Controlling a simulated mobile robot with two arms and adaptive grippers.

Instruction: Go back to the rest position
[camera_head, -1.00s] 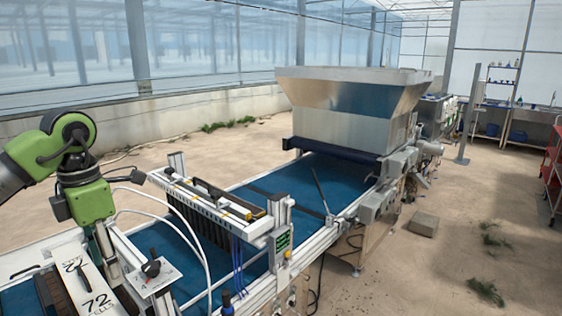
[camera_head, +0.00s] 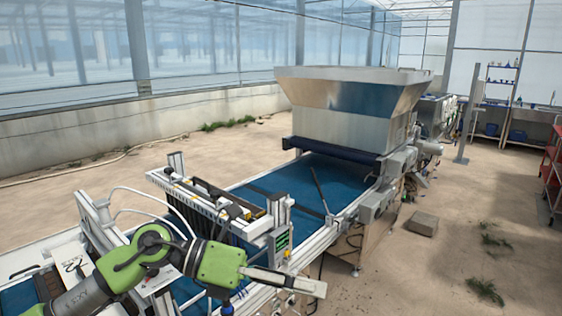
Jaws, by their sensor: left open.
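My left arm comes in from the lower left, with its green wrist joints low over the near part of the tray seeder (camera_head: 330,232). My left gripper (camera_head: 305,285) points to the right beside the machine's near side rail. It is open, and I see nothing held in it. A pale, long finger shows; the other finger is hard to make out. My right gripper is not in view.
A blue conveyor belt (camera_head: 290,183) runs away to a large metal hopper (camera_head: 350,105). The seeding bar (camera_head: 205,196) crosses the belt just behind my arm. A small control box with a display (camera_head: 279,243) stands close to the gripper. Open sandy floor lies to the right.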

